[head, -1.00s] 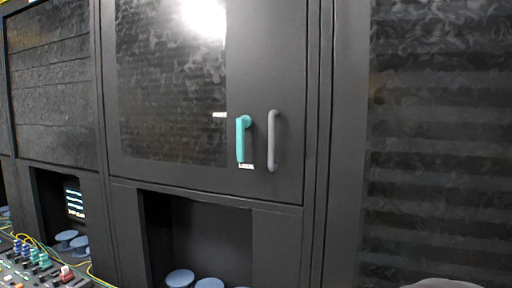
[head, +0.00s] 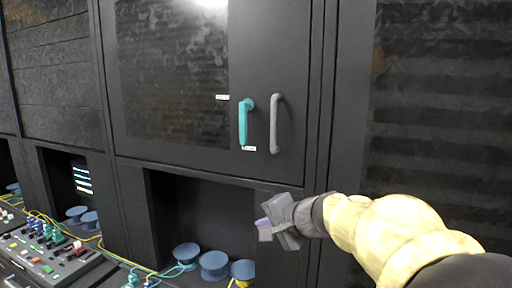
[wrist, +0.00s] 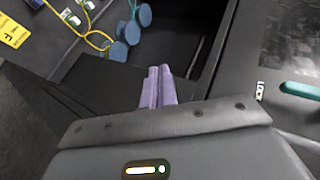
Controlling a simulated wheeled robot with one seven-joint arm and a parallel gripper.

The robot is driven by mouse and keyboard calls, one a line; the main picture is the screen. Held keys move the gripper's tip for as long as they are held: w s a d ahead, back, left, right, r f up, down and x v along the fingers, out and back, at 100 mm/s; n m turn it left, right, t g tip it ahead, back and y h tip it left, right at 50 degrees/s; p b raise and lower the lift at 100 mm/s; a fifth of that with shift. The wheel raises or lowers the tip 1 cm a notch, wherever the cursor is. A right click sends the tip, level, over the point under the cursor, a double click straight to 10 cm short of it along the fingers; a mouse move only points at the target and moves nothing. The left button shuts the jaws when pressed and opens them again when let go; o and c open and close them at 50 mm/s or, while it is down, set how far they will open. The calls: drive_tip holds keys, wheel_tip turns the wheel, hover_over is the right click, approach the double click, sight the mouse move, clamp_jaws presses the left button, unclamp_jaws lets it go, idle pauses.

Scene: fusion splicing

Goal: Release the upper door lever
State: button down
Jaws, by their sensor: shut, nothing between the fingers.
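The teal door lever (head: 245,121) hangs pointing down on the upper black cabinet door (head: 270,60), just left of a grey vertical handle (head: 275,124). A small white label (head: 249,148) sits at the lever's lower end. My gripper (head: 264,229) is below and apart from the lever, in front of the open bay's right side. In the wrist view, its purple fingers (wrist: 158,88) are shut together with nothing between them. Part of the teal lever (wrist: 300,90) shows at the right edge of the wrist view.
Below the door is an open bay (head: 205,210) with several blue spools (head: 214,264) and yellow and teal fibres. A control panel (head: 50,255) with knobs and buttons stands at the lower left. The space before the upper door is clear.

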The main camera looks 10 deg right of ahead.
sight(245, 123)
drive_tip(key=w+d+r+m+t, duration=0.1)
drive_tip(key=d+r+t, duration=0.1)
drive_tip(key=r, duration=0.8)
drive_tip(key=w+d+r+m+t+y+p, duration=0.1)
drive_tip(key=r+t, duration=0.3)
drive_tip(key=r, duration=0.5)
drive_tip(key=shift+w+d+r+m, duration=0.25)
drive_tip(key=shift+d+r+m, duration=0.15)
drive_tip(key=shift+d+m, duration=0.2)
drive_tip(key=shift+a, duration=0.1)
drive_tip(key=p+x, duration=0.5)
drive_tip(key=x, duration=0.5)
drive_tip(key=shift+r, duration=0.15)
